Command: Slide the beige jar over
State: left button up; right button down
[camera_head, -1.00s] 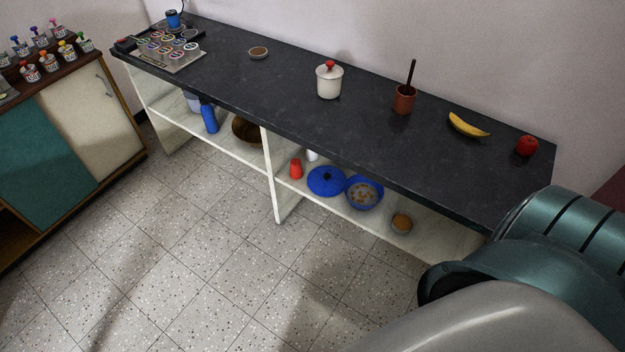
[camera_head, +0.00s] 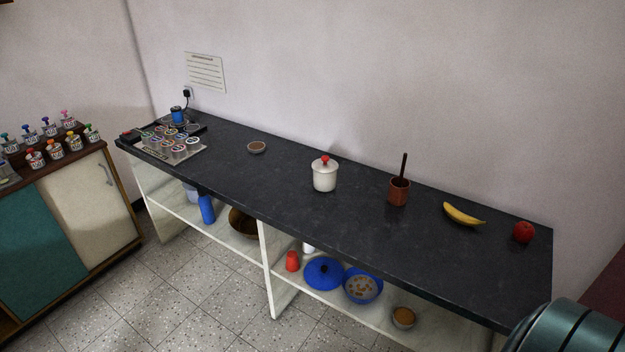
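The beige jar (camera_head: 324,177) stands upright on the dark counter (camera_head: 290,208), near its middle. It has a lid with a red knob on top. Nothing touches it. Part of my own arm shows at the lower right corner, well apart from the jar. Neither of my grippers is in the picture.
A terracotta pot (camera_head: 398,191) with a dark stick, a banana (camera_head: 463,214) and a red apple (camera_head: 523,232) are right. A tray of tumblers (camera_head: 170,146) is far left. Counter around the jar is clear.

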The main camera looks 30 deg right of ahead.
aim_at(323, 182)
jog(key=i+z, duration=0.15)
jog(key=z, duration=0.95)
jog(key=i+j+z, duration=0.25)
jog(key=j+z, duration=0.25)
jog(key=j, duration=0.25)
jog(key=i+j+z, duration=0.15)
jog(key=j+z, duration=0.4)
jog(key=j, duration=0.25)
jog(key=i+j, duration=0.1)
jog(key=j, duration=1)
jog(key=i+j+z, duration=0.15)
jog(key=j, duration=0.9)
